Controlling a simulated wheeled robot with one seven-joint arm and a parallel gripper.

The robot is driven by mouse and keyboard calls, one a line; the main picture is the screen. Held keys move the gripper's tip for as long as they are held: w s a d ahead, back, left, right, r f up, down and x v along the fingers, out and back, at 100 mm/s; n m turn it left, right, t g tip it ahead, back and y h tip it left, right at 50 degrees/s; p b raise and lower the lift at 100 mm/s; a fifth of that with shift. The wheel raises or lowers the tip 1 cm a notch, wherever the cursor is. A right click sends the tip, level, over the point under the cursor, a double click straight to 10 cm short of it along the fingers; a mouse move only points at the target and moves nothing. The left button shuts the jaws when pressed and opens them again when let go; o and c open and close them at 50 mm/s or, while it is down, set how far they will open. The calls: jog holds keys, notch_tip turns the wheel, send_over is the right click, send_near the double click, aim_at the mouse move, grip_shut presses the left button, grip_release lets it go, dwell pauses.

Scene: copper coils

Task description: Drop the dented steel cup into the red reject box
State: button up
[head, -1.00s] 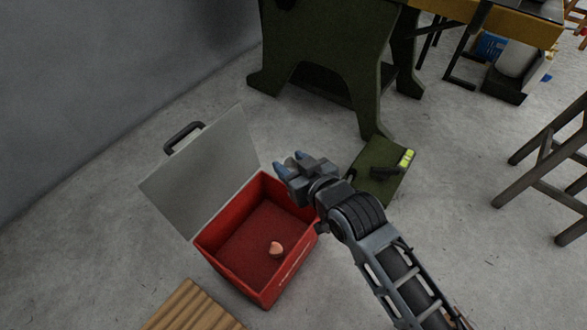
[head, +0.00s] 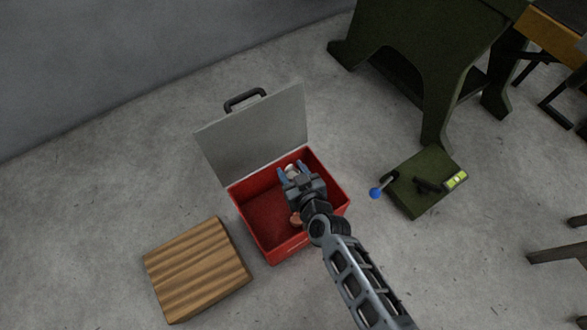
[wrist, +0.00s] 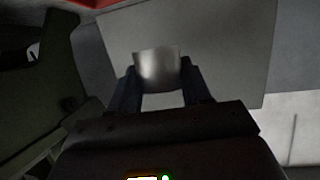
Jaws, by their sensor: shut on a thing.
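The steel cup (wrist: 158,68) shows in the wrist view between the two fingers of my gripper (wrist: 157,88), which is shut on it. In the head view only a small pale part of the cup (head: 291,169) shows between the blue fingertips of my gripper (head: 290,172). The red reject box (head: 250,232) stands on the floor with its grey lid (head: 255,130) raised. My gripper is over the right part of the box opening. I cannot tell its exact height. A small copper-coloured piece (head: 295,219) lies in the box, partly hidden by my gripper.
A wooden slatted block (head: 197,270) stands left of the box. A green plate (head: 425,185) with a level (head: 455,180) and a blue-knobbed lever (head: 377,192) lies to the right. A dark green machine stand (head: 425,60) is behind. Floor in front of the box is clear.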

notch_tip(320, 180, down, 5)
jog(key=b, duration=0.4)
jog(key=o, duration=1.1)
jog(key=p+v, duration=0.2)
jog(key=v, duration=0.5)
jog(key=shift+s, duration=0.4)
jog(key=shift+d+r, duration=0.1)
jog(key=shift+r, duration=0.05)
